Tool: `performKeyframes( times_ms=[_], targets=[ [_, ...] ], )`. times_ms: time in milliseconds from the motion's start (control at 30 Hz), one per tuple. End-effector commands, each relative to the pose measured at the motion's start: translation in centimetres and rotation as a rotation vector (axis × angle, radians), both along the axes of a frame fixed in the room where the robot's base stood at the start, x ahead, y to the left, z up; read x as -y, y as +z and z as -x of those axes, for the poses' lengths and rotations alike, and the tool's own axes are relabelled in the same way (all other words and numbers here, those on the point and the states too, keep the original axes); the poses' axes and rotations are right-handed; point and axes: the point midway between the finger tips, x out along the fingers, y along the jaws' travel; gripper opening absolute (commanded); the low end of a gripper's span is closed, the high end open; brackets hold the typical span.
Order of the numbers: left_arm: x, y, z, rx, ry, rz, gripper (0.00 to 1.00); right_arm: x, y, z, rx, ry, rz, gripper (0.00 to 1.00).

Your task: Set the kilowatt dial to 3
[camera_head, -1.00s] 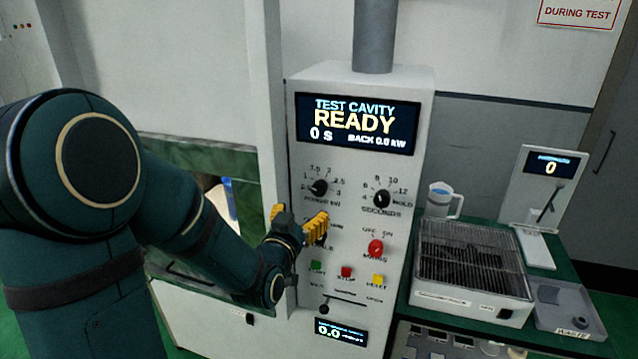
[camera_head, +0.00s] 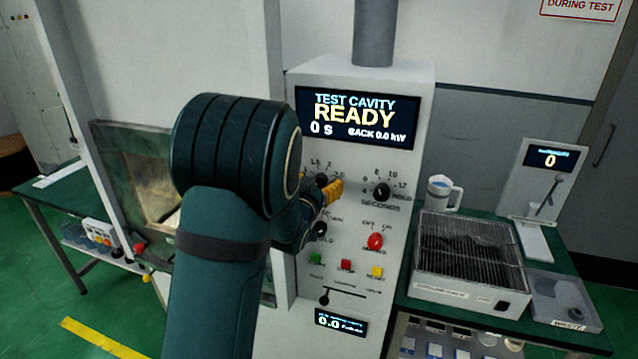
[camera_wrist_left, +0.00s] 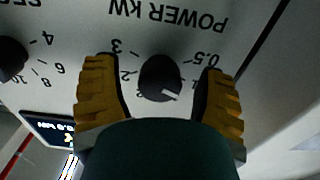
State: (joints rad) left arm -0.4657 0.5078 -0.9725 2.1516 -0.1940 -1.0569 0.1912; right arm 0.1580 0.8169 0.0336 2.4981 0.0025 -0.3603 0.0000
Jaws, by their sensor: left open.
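The kilowatt dial is a black round knob labelled POWER kW on the white panel. In the left wrist view the kilowatt dial (camera_wrist_left: 160,78) appears upside down, its white mark pointing to the lower right, away from the 3 at upper left. In the head view the dial (camera_head: 321,179) is partly hidden behind my left gripper (camera_head: 333,191). My left gripper (camera_wrist_left: 160,88) is open, with one yellow finger on each side of the knob and gaps visible between. Whether the fingers reach to the knob's depth is hard to tell.
The seconds dial (camera_head: 382,191) is close to the right of the kilowatt dial. Below are a red knob (camera_head: 375,241), coloured buttons (camera_head: 346,265) and a slider (camera_head: 324,297). The display (camera_head: 357,118) reads READY. A jug (camera_head: 441,194) and wire rack (camera_head: 472,250) stand at right.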

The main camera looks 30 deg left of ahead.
Motion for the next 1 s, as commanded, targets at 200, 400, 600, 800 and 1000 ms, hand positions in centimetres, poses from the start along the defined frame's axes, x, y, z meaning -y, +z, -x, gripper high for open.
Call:
performKeyframes(
  times_ms=[200,400,600,800,1000],
  targets=[
    [0.0,0.0,0.0,0.000,0.000,0.000,0.69,0.0,0.0,0.0,0.000,0.000,0.000,0.47],
    [0.0,0.0,0.0,0.000,0.000,0.000,0.01,0.0,0.0,0.0,0.000,0.000,0.000,0.47],
    [0.0,0.0,0.0,0.000,0.000,-0.005,0.01,0.0,0.0,0.0,0.000,0.000,0.000,0.47],
    [0.0,0.0,0.0,-0.010,0.001,-0.052,0.00,0.0,-0.4,0.0,0.000,0.000,0.000,0.47],
    [0.0,-0.1,0.0,-0.039,0.001,-0.171,0.00,0.0,-1.1,0.0,0.000,0.000,0.001,0.47]
  ],
)
